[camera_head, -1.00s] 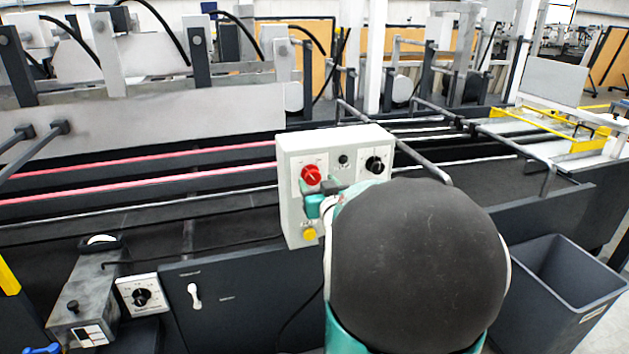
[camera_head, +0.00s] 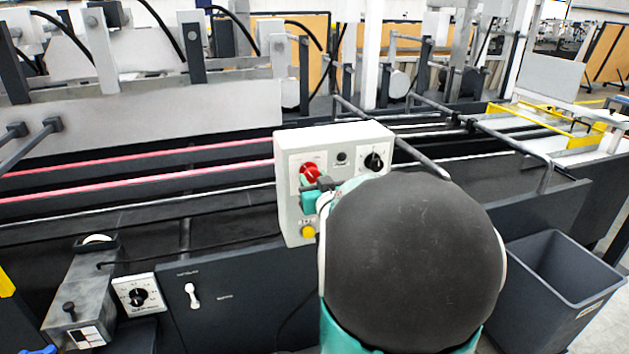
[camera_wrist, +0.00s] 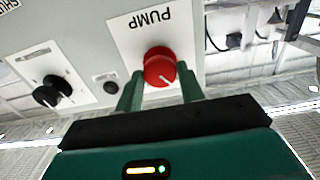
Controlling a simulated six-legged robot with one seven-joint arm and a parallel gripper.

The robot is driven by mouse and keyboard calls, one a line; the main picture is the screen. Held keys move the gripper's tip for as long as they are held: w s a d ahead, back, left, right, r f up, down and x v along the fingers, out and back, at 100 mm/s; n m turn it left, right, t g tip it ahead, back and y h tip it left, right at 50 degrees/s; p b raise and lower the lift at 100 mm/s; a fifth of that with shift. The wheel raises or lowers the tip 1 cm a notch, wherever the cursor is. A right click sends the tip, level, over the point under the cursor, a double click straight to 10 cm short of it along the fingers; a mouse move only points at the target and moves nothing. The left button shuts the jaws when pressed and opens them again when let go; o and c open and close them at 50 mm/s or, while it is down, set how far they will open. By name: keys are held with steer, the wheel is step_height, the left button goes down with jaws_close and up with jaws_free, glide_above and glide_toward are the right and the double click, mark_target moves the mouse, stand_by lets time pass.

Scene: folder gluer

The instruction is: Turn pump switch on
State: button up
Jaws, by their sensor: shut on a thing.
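The pump switch is a red round knob (camera_head: 310,170) with a white pointer line, on the front of a pale control box (camera_head: 288,215). It also shows in the wrist view (camera_wrist: 158,66), beside the upside-down label PUMP, with its pointer slanting to the lower right. My gripper (camera_wrist: 159,74) has one green finger on each side of the knob and is shut on it. In the head view my gripper (camera_head: 316,190) is at the knob, and my dark round arm link hides much of the box's lower right.
The box also carries a black knob (camera_head: 375,161), a small dark button (camera_head: 341,157) and a yellow button (camera_head: 308,232). Dark rails and red rods run behind it. A grey bin (camera_head: 560,285) stands at the lower right.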

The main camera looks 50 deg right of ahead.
steer(key=shift+m, duration=0.4)
steer(key=m, duration=1.3)
stand_by(0.6)
steer(key=o, duration=1)
steer(key=shift+s+a, duration=0.1)
